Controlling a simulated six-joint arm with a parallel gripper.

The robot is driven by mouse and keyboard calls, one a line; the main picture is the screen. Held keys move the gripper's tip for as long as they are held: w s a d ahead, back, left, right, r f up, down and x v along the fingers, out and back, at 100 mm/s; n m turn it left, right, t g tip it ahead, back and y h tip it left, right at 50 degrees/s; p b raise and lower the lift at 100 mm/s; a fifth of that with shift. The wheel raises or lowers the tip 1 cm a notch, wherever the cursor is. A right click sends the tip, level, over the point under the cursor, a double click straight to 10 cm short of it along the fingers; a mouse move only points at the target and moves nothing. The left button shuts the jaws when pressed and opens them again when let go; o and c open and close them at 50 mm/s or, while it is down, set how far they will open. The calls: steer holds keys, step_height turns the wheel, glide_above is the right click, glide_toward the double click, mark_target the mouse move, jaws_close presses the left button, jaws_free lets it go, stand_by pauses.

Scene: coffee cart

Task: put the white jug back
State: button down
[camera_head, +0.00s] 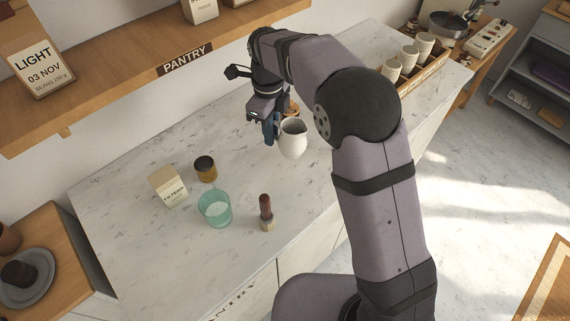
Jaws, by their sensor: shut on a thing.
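The white jug (293,141) is upright at the middle of the marble counter, just left of my arm's big joint. My gripper (273,130) is at the jug's left side, pointing down, and is shut on the jug there. The fingers partly hide the jug's left side, so the exact hold does not show. I cannot tell whether the jug's base touches the counter.
A filters box (168,187), an amber jar (205,169), a green glass (215,208) and a brush (266,213) stand left on the marble counter (120,235). A crate (428,72) with cups is at the far right. The pantry shelf (120,85) overhangs the back.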

steer(key=shift+f+p, duration=1.5)
steer(key=shift+f, duration=3.2)
steer(key=shift+f, duration=0.15)
steer(key=c, duration=1.8)
jaws_free()
step_height(320, 180, up, 12)
steer(key=b, duration=0.3)
steer(key=shift+r, duration=0.2)
